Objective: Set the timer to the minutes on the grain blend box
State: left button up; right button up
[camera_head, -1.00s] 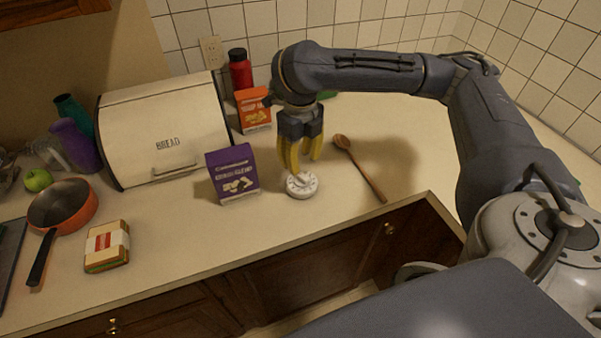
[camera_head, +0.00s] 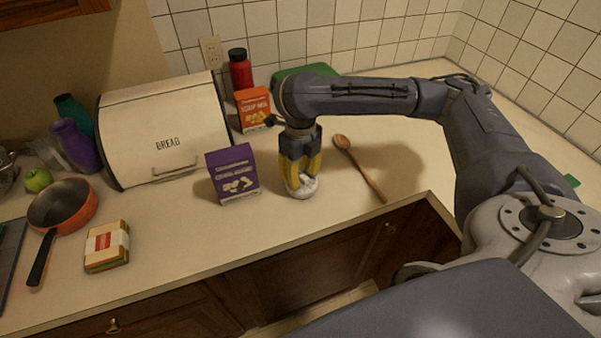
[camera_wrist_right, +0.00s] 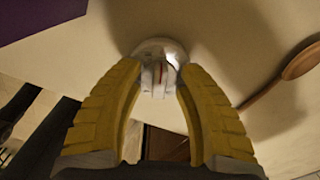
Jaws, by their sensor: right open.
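The white round timer (camera_head: 303,191) sits on the counter near its front edge. In the right wrist view the timer (camera_wrist_right: 158,52) shows a raised knob with a red mark, between my fingertips. My right gripper (camera_head: 301,184) points down over the timer with its yellow fingers on either side of the knob. It is open; I cannot tell whether a finger touches the knob. The purple grain blend box (camera_head: 233,172) stands upright left of the timer; its minutes are too small to read. My left gripper is not in view.
A wooden spoon (camera_head: 360,168) lies right of the timer. An orange soup mix box (camera_head: 253,109) and a red bottle (camera_head: 240,70) stand behind. A bread box (camera_head: 165,128), an orange pan (camera_head: 63,205) and a sandwich (camera_head: 107,246) are to the left.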

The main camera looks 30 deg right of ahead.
grip_shut()
jog(key=shift+m, duration=0.4)
